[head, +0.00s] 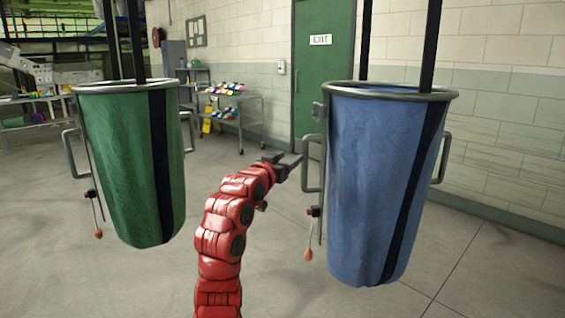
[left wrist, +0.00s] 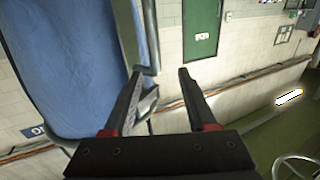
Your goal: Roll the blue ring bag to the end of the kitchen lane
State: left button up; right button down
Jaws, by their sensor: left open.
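The blue ring bag (head: 375,180) hangs from dark straps under a metal ring at the right in the head view. It has a metal handle (head: 307,165) on its left side and another on its right. My left gripper (head: 289,161) is open and empty, close to the left handle. In the left wrist view the blue bag (left wrist: 65,60) fills the left side, and its handle (left wrist: 153,35) reaches down close to the open fingers (left wrist: 160,76). I cannot tell whether they touch. My right gripper is out of view.
A green ring bag (head: 120,165) hangs at the left. Behind are a grey cart (head: 240,105) with colourful items, a green exit door (head: 322,75) and a block wall. A cluttered bench (head: 40,115) stands far left. The floor between the bags is clear.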

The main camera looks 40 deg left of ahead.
pick_arm(q)
jog(key=shift+v, duration=1.6)
